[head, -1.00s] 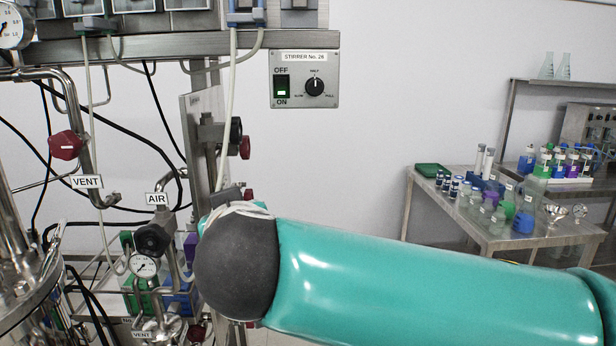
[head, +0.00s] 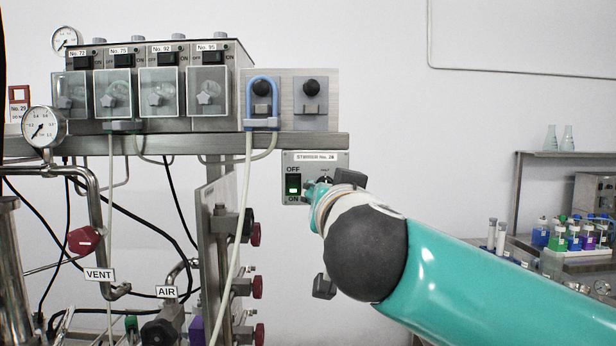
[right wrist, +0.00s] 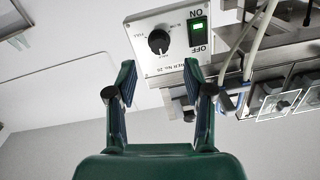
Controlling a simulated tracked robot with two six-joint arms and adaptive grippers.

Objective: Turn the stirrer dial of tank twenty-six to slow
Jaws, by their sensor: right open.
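The stirrer panel marked No. 26 (head: 300,160) hangs under the rail, with a green-lit OFF/ON switch (head: 293,185). In the head view its dial (head: 325,181) is partly hidden by my right gripper (head: 318,192). In the right wrist view the panel (right wrist: 150,22) appears upside down, with the black dial (right wrist: 159,41) in plain sight. My right gripper's open, empty fingers (right wrist: 160,76) frame the panel's lower picture edge. The dial lies beyond the fingertips, between their lines. My left gripper is not in view.
Several covered switch boxes (head: 160,93) stand on the rail (head: 310,141) above the panel. A pale cable (head: 238,230) hangs left of it. Red-knobbed valves (head: 257,287) and a gauge (head: 45,127) are at left. Wall right of the panel is clear.

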